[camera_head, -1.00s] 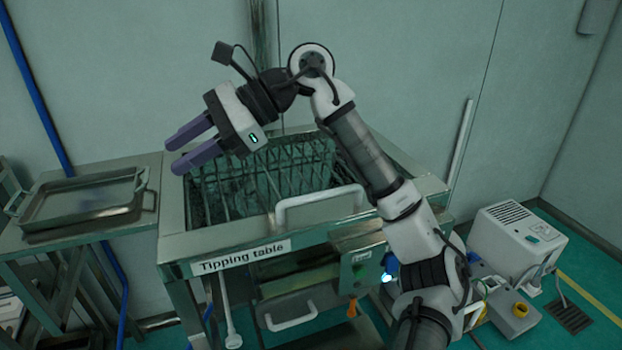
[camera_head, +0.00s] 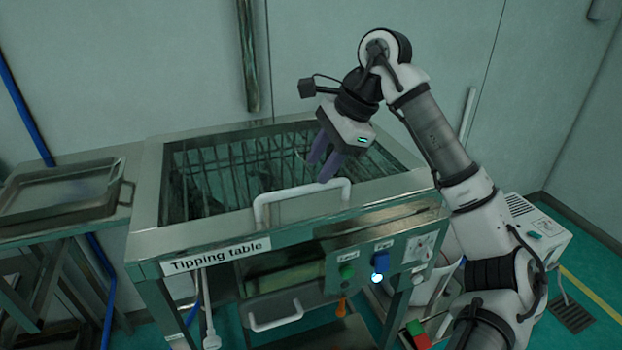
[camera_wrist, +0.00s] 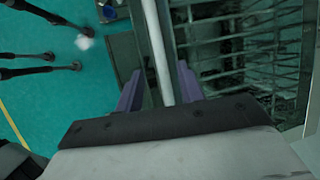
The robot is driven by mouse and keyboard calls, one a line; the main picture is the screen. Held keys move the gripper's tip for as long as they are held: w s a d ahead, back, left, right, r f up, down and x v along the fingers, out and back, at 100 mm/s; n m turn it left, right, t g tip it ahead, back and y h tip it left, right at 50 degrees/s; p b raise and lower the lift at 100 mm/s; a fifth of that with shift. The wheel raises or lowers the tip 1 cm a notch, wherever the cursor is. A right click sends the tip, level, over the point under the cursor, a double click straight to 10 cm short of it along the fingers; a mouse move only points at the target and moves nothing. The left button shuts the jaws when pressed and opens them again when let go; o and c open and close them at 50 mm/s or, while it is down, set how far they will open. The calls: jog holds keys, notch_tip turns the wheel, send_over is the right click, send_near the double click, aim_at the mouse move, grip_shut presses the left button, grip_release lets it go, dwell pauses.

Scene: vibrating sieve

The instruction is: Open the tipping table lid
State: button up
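The tipping table (camera_head: 150,225) is a steel unit with a white label on its front. Its lid (camera_head: 225,190) lies flat in the top frame, with bars showing through it. A white handle (camera_head: 285,192) stands at the lid's front edge. My gripper (camera_head: 320,172) points down at the right part of the handle, with its purple fingers apart. In the wrist view the white handle (camera_wrist: 154,40) runs between the spread fingers of my gripper (camera_wrist: 157,72), with a gap on either side. I cannot tell how far down the fingers reach.
A steel tray (camera_head: 60,195) sits on a side table at the left. A control panel with buttons (camera_head: 380,262) is on the table's front right. A second white handle (camera_head: 275,317) is lower down. A white machine (camera_head: 535,230) stands at the right.

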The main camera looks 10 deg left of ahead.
aim_at(307, 187)
jog(key=shift+x, duration=2.55)
grip_shut()
